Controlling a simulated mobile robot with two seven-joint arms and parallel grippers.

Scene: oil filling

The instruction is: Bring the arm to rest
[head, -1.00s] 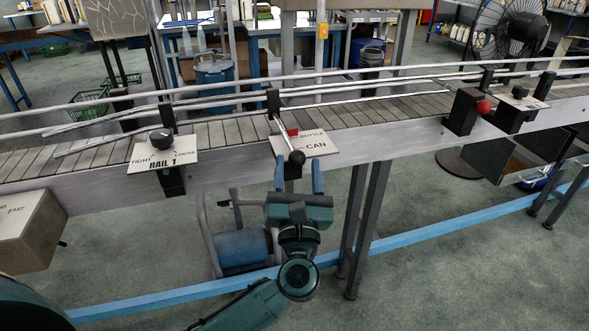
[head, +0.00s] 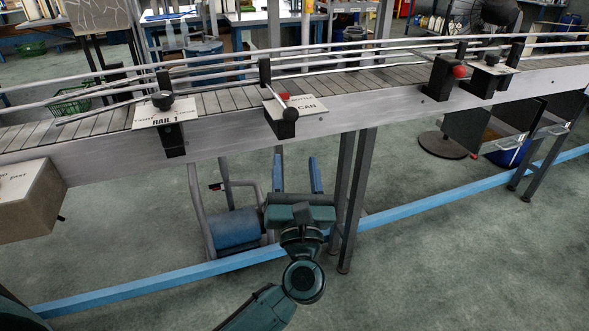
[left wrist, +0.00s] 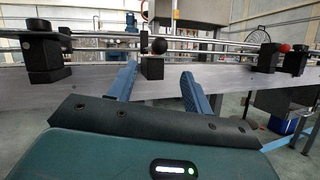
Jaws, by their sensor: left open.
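My left gripper (head: 297,178) is in front of the conveyor, below its side beam, with its two blue fingers apart and nothing between them. It also shows in the left wrist view (left wrist: 158,85), fingers spread toward the beam. The bottle/can lever with a black knob (head: 290,114) stands on the conveyor side above the gripper, apart from it. The knob also shows in the left wrist view (left wrist: 159,46). My right gripper is not in view.
The conveyor (head: 225,100) runs across the view with a RAIL 1 knob (head: 162,100) at left and a red ball knob (head: 459,72) at right.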

